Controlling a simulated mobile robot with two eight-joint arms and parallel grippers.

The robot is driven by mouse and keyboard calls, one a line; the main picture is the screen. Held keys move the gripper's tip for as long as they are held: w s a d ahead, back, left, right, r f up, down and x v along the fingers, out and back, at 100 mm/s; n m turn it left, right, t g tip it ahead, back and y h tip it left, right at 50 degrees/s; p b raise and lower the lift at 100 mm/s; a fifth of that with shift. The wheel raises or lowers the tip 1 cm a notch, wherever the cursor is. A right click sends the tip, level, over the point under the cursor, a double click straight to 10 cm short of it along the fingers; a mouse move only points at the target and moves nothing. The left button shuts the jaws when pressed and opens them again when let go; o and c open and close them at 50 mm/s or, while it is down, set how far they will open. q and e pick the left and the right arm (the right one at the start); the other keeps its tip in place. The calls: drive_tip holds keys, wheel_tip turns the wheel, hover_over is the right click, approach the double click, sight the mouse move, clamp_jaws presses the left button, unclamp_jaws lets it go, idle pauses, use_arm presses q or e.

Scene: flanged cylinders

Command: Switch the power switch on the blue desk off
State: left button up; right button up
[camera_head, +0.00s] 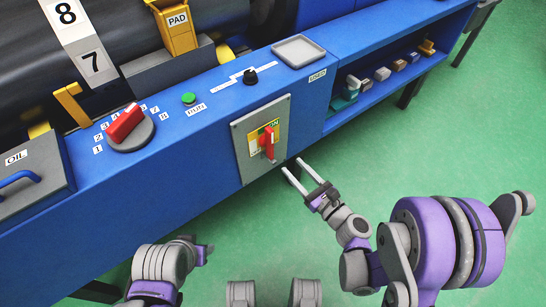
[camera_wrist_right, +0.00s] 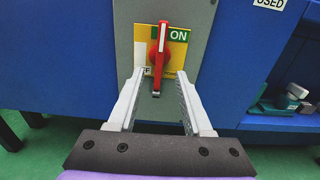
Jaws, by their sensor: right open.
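The power switch has a red handle (camera_head: 268,143) on a yellow plate, mounted on a grey panel (camera_head: 243,172) on the front of the blue desk (camera_head: 190,175). In the right wrist view the red handle (camera_wrist_right: 159,60) stands roughly vertical. A green ON label (camera_wrist_right: 177,35) is at its upper right; a white label at lower left is partly hidden by a finger. My right gripper (camera_head: 292,167) is open and empty, just in front and to the lower right of the switch. In the wrist view its fingers (camera_wrist_right: 160,75) flank the handle's lower part; contact cannot be told. My left gripper is not visible.
On the desk top are a red rotary knob (camera_head: 125,123), a green button (camera_head: 188,98), a black knob (camera_head: 250,76) and a grey tray (camera_head: 298,51). Several small items sit on the shelf (camera_head: 400,75) at right. The green floor (camera_head: 400,150) before the desk is clear.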

sight(272, 144)
drive_tip(key=x, duration=1)
drive_tip(key=shift+w+a, duration=0.25)
drive_tip(key=shift+w, duration=0.05)
clamp_jaws()
idle(1.0)
